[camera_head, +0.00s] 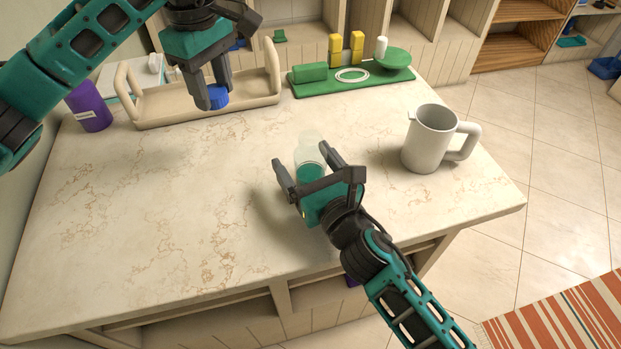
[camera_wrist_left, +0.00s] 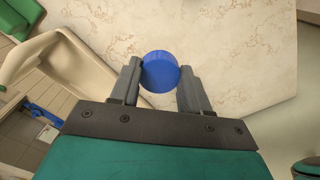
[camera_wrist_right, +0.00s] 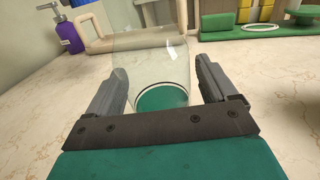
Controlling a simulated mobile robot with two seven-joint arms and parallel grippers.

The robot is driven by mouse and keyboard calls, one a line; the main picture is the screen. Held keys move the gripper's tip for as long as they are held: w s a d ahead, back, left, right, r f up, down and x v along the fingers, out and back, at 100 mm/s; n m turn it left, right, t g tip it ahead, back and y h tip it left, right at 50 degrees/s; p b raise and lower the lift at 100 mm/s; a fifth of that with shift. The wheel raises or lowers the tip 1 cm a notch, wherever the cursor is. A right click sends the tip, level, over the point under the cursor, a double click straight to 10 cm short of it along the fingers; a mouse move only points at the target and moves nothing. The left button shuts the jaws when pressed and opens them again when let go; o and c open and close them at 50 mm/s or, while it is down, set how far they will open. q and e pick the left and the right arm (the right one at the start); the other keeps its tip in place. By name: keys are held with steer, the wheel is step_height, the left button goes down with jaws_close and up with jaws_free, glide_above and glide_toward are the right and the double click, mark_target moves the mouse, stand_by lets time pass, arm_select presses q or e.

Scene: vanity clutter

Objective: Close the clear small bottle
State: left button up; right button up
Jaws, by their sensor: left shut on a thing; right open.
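The clear small bottle (camera_head: 309,152) stands upright on the counter, with a teal-green lower part. In the right wrist view the bottle (camera_wrist_right: 150,65) sits between the fingers, with gaps at the sides. My right gripper (camera_head: 303,166) is open around it; it also shows in the right wrist view (camera_wrist_right: 157,88). A blue round cap (camera_head: 216,97) is held in my left gripper (camera_head: 212,98), above the counter near the tray. In the left wrist view the cap (camera_wrist_left: 160,72) is between the fingertips of the left gripper (camera_wrist_left: 160,80). The bottle's top is partly faint against the counter.
A beige tray (camera_head: 170,118) lies at the back left beside a purple bottle (camera_head: 90,108). A green board (camera_head: 330,86) with green, yellow and white items is at the back. A white mug (camera_head: 428,140) stands to the right. The counter's left and middle are clear.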

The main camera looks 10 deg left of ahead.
steer(key=shift+c, duration=0.2)
steer(key=c, duration=1.2)
steer(key=shift+c, duration=0.2)
